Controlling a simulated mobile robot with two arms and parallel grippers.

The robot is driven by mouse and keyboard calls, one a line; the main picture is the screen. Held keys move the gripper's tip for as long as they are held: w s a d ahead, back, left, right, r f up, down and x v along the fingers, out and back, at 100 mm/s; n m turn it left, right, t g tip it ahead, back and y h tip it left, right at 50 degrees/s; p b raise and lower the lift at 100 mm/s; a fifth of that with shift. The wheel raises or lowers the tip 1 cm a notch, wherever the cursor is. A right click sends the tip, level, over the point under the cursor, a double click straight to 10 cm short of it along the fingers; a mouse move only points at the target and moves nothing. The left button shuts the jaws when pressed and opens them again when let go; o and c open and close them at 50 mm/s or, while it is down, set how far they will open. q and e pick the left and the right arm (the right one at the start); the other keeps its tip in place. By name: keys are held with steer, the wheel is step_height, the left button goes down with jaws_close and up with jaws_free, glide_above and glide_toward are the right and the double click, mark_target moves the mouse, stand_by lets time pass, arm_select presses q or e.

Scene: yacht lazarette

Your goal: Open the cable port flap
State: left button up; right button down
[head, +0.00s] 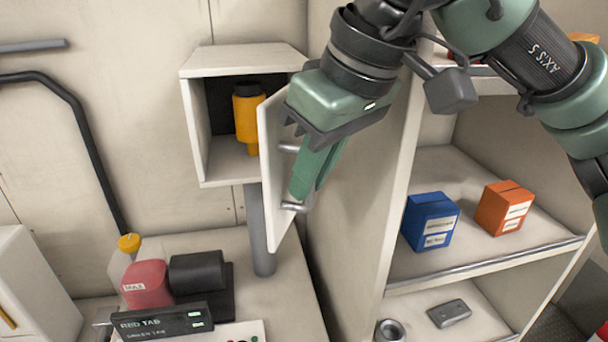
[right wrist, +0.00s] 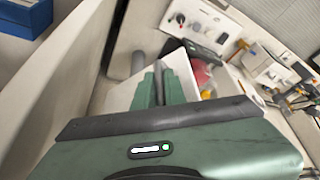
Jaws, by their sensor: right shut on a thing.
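The cable port flap (head: 268,165) is a white hinged panel on the front of a white box (head: 198,130) mounted on a grey post. It stands swung open, away from the box, toward the right. A metal bar handle (head: 294,207) is on its outer face. My right gripper (head: 305,190) is shut on that handle, and its green fingers hide the middle of the bar. In the right wrist view, the fingers (right wrist: 160,85) are against the pale flap (right wrist: 178,65). An orange cylinder with a black top (head: 248,115) stands inside the box. My left gripper is out of view.
A shelf unit (head: 398,190) on the right holds a blue box (head: 430,220) and an orange box (head: 503,207). Below the box, a counter (head: 290,275) carries a red container (head: 147,285) and a black labelled device (head: 162,322). The counter's right part is clear.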

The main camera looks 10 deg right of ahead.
steer(key=shift+d+r, duration=0.1)
steer(key=shift+d, duration=0.35)
steer(key=c, duration=1.5)
jaws_free()
steer(key=shift+a, duration=0.1)
steer(key=shift+w, duration=0.1)
steer(key=b+v, duration=0.1)
steer(key=v, duration=0.6)
steer(key=shift+d+r, duration=0.2)
steer(key=shift+r, duration=0.1)
